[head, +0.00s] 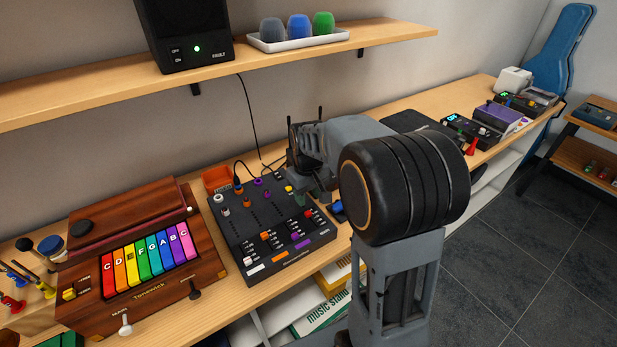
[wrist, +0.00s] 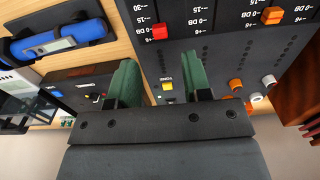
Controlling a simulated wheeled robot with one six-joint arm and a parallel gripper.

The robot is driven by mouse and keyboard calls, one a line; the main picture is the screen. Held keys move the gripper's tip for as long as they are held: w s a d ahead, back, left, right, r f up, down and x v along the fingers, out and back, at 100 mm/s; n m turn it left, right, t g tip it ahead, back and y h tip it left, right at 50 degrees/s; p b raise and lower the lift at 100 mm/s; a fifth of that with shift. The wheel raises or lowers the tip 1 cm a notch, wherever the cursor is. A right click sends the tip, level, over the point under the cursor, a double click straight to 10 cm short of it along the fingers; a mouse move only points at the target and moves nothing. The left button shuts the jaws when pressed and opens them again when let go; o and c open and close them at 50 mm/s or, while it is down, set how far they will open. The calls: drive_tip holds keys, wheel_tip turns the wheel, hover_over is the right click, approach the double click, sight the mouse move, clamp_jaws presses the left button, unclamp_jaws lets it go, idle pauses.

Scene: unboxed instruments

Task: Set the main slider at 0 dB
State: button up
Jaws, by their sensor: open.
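The dark mixer (head: 259,232) lies on the wooden bench and also fills the top of the wrist view (wrist: 215,50). The red cap is apart from both fingers.
An orange slider cap (wrist: 271,15) and other knobs are near the gripper in the wrist view. A blue device (wrist: 58,40) and a black box (wrist: 85,88) lie beside the mixer. A wooden instrument with coloured keys (head: 145,258) stands left of it. A shelf (head: 300,52) overhangs the bench.

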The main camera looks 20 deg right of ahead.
sight(308, 212)
wheel_tip(308, 212, up, 7)
drive_tip(key=shift+r, duration=0.15)
idle(0.7)
drive_tip(key=s+a+m+t, duration=0.1)
drive_tip(key=s+a+t, duration=0.1)
drive_tip(key=s, duration=0.5)
drive_tip(key=s+a+f+m+t, duration=0.1)
drive_tip(key=s+a+t, duration=0.1)
drive_tip(key=s, duration=0.6)
drive_tip(key=shift+f, duration=0.2)
drive_tip(key=shift+d, duration=0.1)
